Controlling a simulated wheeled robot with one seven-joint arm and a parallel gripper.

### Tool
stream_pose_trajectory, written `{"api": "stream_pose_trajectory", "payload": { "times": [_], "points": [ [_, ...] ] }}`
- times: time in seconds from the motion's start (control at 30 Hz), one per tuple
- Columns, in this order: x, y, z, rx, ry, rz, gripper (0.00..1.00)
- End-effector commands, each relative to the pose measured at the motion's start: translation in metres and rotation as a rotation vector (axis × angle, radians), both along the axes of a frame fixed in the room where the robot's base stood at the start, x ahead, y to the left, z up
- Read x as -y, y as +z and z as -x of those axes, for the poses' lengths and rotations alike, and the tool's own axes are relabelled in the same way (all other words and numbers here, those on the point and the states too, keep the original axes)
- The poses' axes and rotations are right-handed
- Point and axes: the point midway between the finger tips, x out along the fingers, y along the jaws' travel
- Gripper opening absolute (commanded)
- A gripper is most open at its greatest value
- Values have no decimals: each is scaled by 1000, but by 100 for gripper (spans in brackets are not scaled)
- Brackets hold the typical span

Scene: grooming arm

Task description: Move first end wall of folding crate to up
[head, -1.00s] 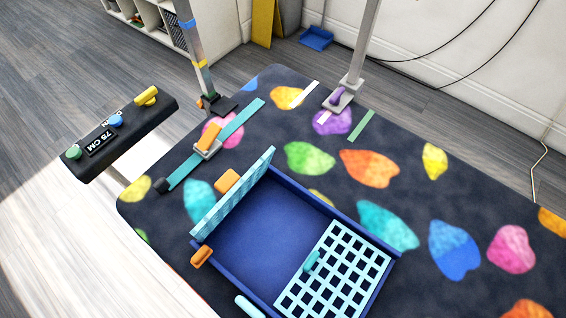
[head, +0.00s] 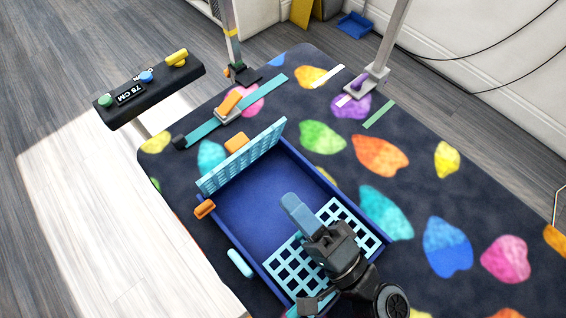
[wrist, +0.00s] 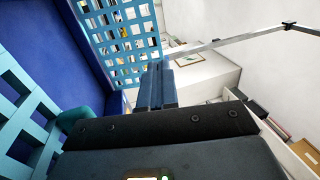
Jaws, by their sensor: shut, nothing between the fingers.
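The folding crate is dark blue (head: 245,203) and sits on the patterned table top. One light-blue lattice end wall (head: 262,147) stands up, leaning, at its far left end, with an orange catch (head: 237,142) behind it. The other light-blue lattice panel (head: 284,262) lies flat at the near end. The frames do not say which is the first end wall. My gripper (head: 290,202) is shut and empty above the crate, hiding part of the flat panel and its teal tab. In the wrist view, the closed fingers (wrist: 156,86) point toward the standing wall (wrist: 120,35); a teal piece (wrist: 80,118) is beside them.
An orange clip (head: 204,209) is at the crate's left corner, and a pale teal handle (head: 240,263) is on its near side. A control panel (head: 150,88) is left. The table right of the crate is clear.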

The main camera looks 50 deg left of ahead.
Motion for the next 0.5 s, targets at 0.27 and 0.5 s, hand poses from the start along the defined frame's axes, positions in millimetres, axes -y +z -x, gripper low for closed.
{"api": "stream_pose_trajectory", "payload": {
  "times": [0.27, 0.5],
  "points": [
    [-42, 15, 6, 0, 4, -1, 0],
    [-78, 22, 9, 0, 2, 0, 0]
  ]
}}
